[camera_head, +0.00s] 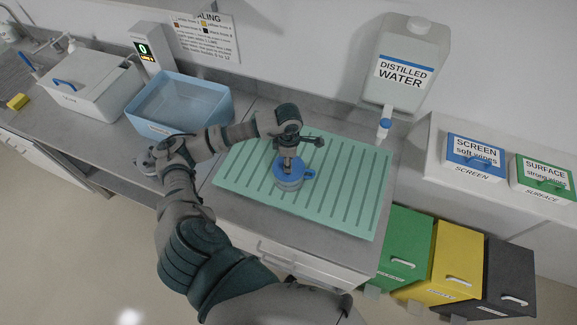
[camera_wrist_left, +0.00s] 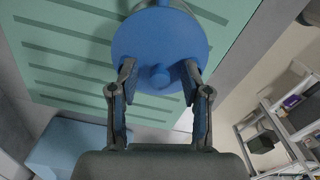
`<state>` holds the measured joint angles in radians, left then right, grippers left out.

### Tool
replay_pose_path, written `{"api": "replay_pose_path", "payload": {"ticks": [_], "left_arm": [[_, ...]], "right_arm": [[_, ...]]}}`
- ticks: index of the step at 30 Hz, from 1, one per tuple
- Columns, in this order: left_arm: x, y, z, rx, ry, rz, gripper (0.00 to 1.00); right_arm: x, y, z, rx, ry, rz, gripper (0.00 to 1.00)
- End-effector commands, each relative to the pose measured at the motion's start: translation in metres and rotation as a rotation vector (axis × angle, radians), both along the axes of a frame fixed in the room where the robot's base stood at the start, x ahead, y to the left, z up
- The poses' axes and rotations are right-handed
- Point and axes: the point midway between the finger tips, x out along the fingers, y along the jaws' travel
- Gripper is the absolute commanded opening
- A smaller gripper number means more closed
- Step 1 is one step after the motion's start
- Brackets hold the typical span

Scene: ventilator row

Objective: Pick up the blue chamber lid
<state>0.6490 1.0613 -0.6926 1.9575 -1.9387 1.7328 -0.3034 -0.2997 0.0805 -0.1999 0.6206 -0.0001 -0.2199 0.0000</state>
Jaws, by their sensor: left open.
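The round blue chamber lid (camera_head: 291,181) sits on a grey chamber on the green ribbed mat (camera_head: 345,205). In the left wrist view, the lid (camera_wrist_left: 145,43) is a blue disc with a small raised knob near its edge. My left gripper (camera_head: 287,165) points down over the lid in the head view. In the wrist view, the left gripper (camera_wrist_left: 160,70) has its two fingers apart, one on each side of the knob, with gaps showing between them and the knob. The fingertips overlap the lid's edge; I cannot tell whether they touch it. My right gripper is not seen.
A blue basin (camera_head: 180,105) and a white lidded box (camera_head: 90,88) stand at the left. A distilled water jug (camera_head: 408,60) with a tap is behind the mat. White labelled boxes (camera_head: 470,180) are at the right, above green, yellow and dark bins (camera_head: 445,260).

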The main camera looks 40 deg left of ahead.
Motion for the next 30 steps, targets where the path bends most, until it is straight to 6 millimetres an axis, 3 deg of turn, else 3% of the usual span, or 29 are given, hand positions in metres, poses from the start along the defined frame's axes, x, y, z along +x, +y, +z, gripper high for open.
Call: {"api": "replay_pose_path", "payload": {"ticks": [1, 3, 4, 24, 30], "left_arm": [[-0.0005, 0.0004, -0.0020, 0.001, 0.003, 0.001, 0.20], [-0.0004, 0.0004, -0.0026, 0.002, 0.004, 0.001, 0.03], [-0.0005, 0.0005, -0.0029, 0.002, 0.005, 0.001, 0.00], [-0.0035, -0.0008, -0.0067, 0.000, 0.017, -0.003, 0.00], [-0.0023, -0.0005, 0.0028, 0.001, 0.014, -0.003, 0.00]], "right_arm": [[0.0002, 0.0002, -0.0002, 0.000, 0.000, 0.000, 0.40], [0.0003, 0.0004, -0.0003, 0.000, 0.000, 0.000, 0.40], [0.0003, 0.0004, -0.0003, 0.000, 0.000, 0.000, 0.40], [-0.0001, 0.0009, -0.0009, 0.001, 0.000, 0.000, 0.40], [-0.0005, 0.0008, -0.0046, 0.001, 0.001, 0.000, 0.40]]}}
